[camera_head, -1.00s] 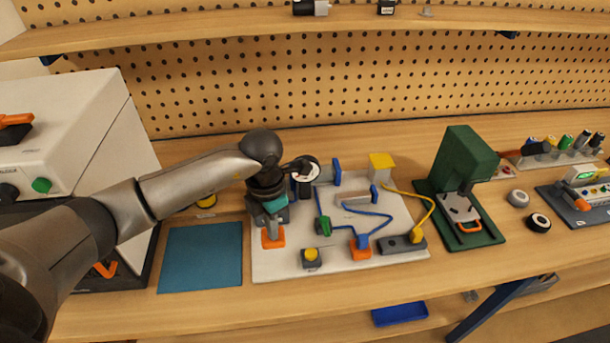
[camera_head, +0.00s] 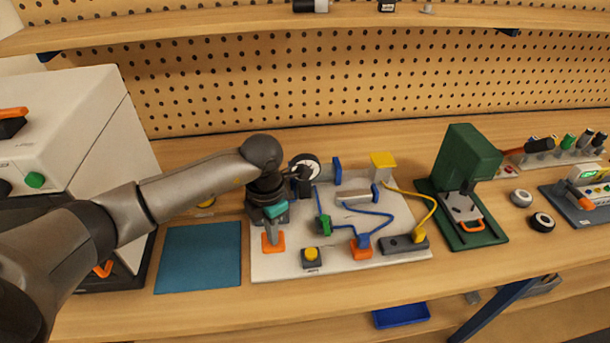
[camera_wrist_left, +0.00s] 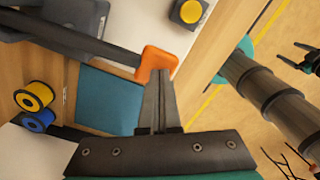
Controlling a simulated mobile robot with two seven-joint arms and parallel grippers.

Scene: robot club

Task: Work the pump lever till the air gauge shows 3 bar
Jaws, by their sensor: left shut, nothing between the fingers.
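The pump lever is a dark bar ending in an orange handle (camera_head: 273,243), at the left of the white board (camera_head: 290,269). The handle also shows in the left wrist view (camera_wrist_left: 157,62). My left gripper (camera_head: 272,236) points down at the handle. In the left wrist view its closed fingers (camera_wrist_left: 160,88) end right at the handle, with nothing between them; they look in contact. The round white-faced air gauge (camera_head: 306,163) stands behind the gripper, partly covered by my left wrist. Its reading is too small to tell.
A yellow button (camera_head: 311,254), a blue hose (camera_head: 376,233) and a yellow hose (camera_head: 431,211) are on the board. A teal mat (camera_head: 198,258) lies left of it. A green press (camera_head: 466,160) stands to the right. The wooden strip in front is clear.

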